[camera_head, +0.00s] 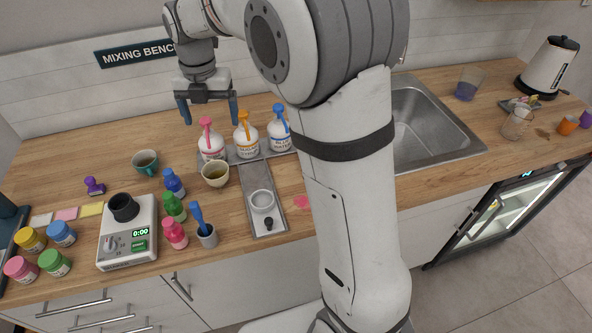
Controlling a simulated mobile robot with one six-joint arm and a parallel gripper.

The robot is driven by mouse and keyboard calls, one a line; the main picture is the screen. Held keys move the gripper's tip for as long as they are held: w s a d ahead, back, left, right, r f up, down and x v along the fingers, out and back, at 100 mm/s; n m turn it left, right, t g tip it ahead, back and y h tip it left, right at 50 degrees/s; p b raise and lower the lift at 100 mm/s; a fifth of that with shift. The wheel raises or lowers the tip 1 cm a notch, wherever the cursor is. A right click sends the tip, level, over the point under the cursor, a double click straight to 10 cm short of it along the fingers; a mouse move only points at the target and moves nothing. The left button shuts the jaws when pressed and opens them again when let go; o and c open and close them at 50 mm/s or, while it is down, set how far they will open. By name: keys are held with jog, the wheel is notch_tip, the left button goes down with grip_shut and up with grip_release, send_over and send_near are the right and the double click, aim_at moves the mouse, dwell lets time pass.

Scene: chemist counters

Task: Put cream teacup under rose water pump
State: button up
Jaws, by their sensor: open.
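A cream teacup (215,174) with yellowish-green liquid stands upright on the wooden counter. It is just in front of the pink-topped pump bottle (211,147), which looks like the rose water pump; its label is too small to read. I cannot tell whether the cup sits directly below the spout. My gripper (207,116) is open and empty, pointing down above and behind the pump bottles, apart from the cup.
Orange-topped (246,141) and blue-topped (279,134) pump bottles stand beside the pink one. A teal cup (146,162), small bottles (174,207) and a scale (128,243) stand left. A grey tray (251,182) holds a white bowl (262,201). The sink (425,122) is right.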

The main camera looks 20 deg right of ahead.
jog(key=s+d+m+t, duration=0.1)
jog(key=s+d+m, duration=0.6)
jog(key=s+m, duration=0.5)
jog(key=s+d+m+t, duration=0.2)
jog(key=s+d+m, duration=0.5)
jog(key=s+m, duration=0.5)
jog(key=f+m, duration=0.1)
jog(key=m, duration=0.7)
jog(key=shift+s, duration=0.3)
